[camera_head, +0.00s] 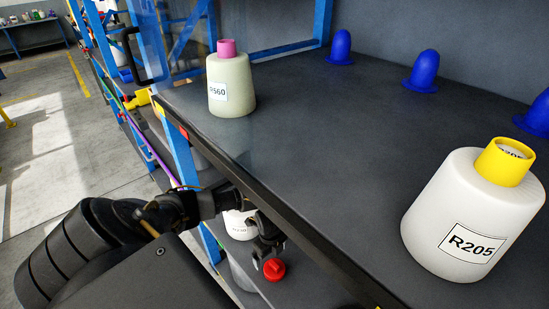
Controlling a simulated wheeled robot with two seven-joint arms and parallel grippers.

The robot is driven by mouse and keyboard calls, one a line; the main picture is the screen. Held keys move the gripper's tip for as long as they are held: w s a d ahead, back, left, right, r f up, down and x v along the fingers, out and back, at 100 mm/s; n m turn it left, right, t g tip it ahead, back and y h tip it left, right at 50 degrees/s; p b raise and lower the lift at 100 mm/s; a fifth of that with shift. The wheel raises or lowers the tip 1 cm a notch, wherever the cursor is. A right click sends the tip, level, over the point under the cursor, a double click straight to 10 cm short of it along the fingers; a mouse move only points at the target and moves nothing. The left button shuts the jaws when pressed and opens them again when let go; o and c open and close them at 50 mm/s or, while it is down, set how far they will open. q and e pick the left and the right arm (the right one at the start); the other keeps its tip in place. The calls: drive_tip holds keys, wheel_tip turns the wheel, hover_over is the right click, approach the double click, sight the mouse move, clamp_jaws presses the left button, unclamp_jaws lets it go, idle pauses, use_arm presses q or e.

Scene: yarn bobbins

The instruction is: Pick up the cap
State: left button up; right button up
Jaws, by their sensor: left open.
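A small red cap (274,270) shows below the front edge of the upper shelf. My left gripper (268,252) comes in from the left, low in front of the shelf, just above the red cap in the picture. Its jaws are open; I cannot tell whether they touch the cap. A pink cap (226,47) sits on top of the cream bobbin R560 (232,88), and a yellow cap (503,163) on top of the white bobbin R205 (466,220). Both bobbins stand upright on the upper shelf. My right gripper is out of view.
The dark upper shelf (300,130) is clear between the two bobbins; its front edge runs close to my left gripper. Blue pegs (422,72) stick out at its back. Another bobbin (239,226) is partly hidden on the level below. Blue posts (185,160) stand at the left.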

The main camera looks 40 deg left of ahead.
sight(272, 261)
use_arm(q)
wheel_tip(272, 261, down, 3)
drive_tip(key=shift+f+b, duration=0.1)
drive_tip(key=shift+b, duration=0.2)
drive_tip(key=shift+w+f, duration=0.15)
drive_tip(key=shift+f, duration=2.2)
drive_tip(key=shift+f+b, duration=0.25)
drive_tip(key=shift+b, duration=0.05)
drive_tip(key=shift+c, duration=0.2)
drive_tip(key=c, duration=1)
drive_tip(key=shift+r, duration=0.1)
